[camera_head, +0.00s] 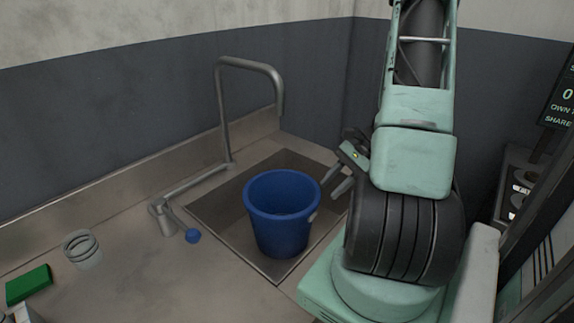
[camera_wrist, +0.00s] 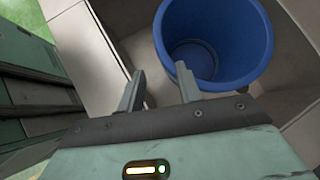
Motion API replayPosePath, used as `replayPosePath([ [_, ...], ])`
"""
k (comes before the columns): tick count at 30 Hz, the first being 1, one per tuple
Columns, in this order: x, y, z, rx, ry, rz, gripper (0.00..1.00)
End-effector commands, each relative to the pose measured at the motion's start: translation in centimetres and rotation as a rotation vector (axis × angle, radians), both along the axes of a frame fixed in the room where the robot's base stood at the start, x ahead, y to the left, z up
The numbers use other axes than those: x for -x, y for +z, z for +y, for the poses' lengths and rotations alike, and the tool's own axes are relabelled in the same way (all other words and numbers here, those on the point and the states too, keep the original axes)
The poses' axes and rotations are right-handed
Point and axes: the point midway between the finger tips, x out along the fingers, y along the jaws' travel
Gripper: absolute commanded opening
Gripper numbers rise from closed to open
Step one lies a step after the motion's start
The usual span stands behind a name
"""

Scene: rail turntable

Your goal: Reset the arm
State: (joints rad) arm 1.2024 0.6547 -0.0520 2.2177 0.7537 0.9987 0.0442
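My gripper (camera_head: 338,181) is at the right side of the blue bucket, over the sink's right edge. In the wrist view my gripper (camera_wrist: 159,88) has its two fingers spread apart with nothing between them. The blue bucket (camera_head: 281,221) stands upright in the sink, and it also shows in the wrist view (camera_wrist: 240,40) beyond the fingers. In the head view my arm is folded at the right, in front of the corner. Whether a finger touches the bucket is unclear.
The steel sink (camera_head: 226,209) is set in a counter (camera_head: 130,255). A tall tap (camera_head: 223,110) rises behind it. A dark panel (camera_head: 517,185) stands at the right.

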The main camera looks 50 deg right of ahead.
Motion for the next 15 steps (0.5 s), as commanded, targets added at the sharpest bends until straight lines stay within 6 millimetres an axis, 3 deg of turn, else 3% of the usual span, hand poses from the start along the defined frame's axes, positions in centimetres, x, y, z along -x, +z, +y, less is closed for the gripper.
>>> replayPosePath([
  [8, -0.2, 0.1, 0.2, 0.005, 0.012, 0.001, 0.35],
  [11, -0.9, 0.5, 1.3, 0.044, 0.091, 0.008, 0.35],
  [15, -2.8, 1.6, 4.4, 0.171, 0.336, 0.021, 0.35],
])
